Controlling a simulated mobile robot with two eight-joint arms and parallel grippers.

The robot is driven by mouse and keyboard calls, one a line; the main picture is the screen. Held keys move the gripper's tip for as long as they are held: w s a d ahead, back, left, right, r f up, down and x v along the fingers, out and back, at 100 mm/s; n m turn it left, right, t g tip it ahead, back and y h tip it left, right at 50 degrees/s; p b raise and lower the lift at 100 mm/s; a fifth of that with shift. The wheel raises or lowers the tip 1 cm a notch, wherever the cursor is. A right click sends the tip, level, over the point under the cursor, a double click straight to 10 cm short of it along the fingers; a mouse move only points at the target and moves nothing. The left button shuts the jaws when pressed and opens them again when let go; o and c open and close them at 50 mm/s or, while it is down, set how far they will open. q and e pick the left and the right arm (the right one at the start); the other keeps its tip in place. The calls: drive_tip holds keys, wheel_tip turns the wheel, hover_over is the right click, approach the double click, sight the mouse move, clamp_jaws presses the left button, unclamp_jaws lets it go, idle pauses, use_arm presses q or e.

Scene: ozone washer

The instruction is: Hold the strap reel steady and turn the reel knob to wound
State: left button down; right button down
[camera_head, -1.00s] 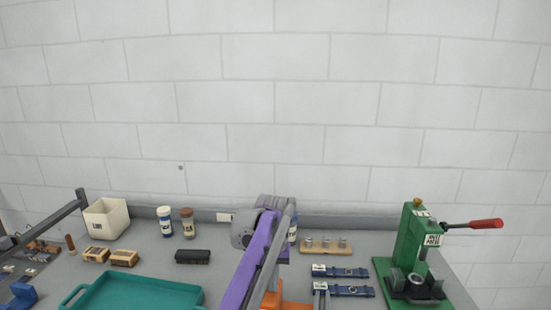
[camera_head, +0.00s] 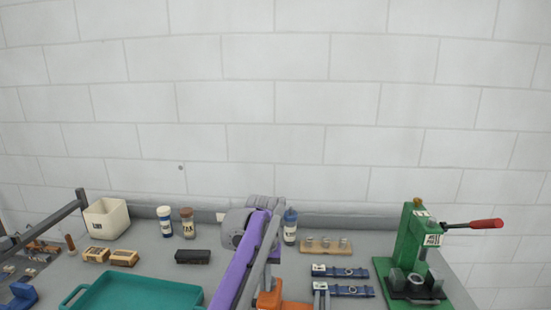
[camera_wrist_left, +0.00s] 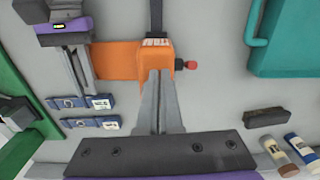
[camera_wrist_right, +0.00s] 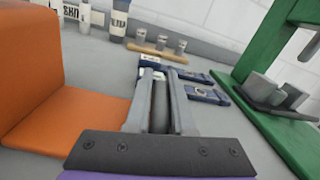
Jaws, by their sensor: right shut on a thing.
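The strap reel is an orange block on an orange base plate (camera_wrist_left: 118,61), with a white label and a dark strap (camera_wrist_left: 155,18) leading off. Its red knob (camera_wrist_left: 190,65) sticks out of the block's side in the left wrist view. My left gripper (camera_wrist_left: 160,74) has its fingers together at the orange block; whether they touch it I cannot tell. In the head view my arm covers part of the reel (camera_head: 293,305). My right gripper (camera_wrist_right: 158,78) is beside the base plate, its fingers closed around a dark grey piece (camera_wrist_right: 160,112) that I cannot identify.
A green press (camera_head: 412,240) with a red-ended lever stands right. A teal tray (camera_head: 135,296) is front left. A black brush-like block (camera_head: 193,257), jars and a blue-capped bottle (camera_head: 290,228) stand behind.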

use_arm(q)
drive_tip(key=shift+w+a, duration=0.1)
drive_tip(key=shift+a, duration=0.05)
drive_tip(key=shift+a, duration=0.1)
idle(0.4)
drive_tip(key=shift+s+a, duration=0.1)
drive_tip(key=shift+s, duration=0.25)
wheel_tip(320, 180, up, 6)
idle(0.4)
drive_tip(key=shift+d+f, duration=0.5)
drive_tip(key=shift+f, duration=0.5)
drive_tip(key=shift+d+f, duration=0.5)
drive_tip(key=shift+f, duration=0.55)
drive_tip(key=shift+d+f, duration=0.5)
drive_tip(key=shift+f, duration=0.5)
drive_tip(key=shift+w+a, duration=0.1)
drive_tip(key=shift+w, duration=0.15)
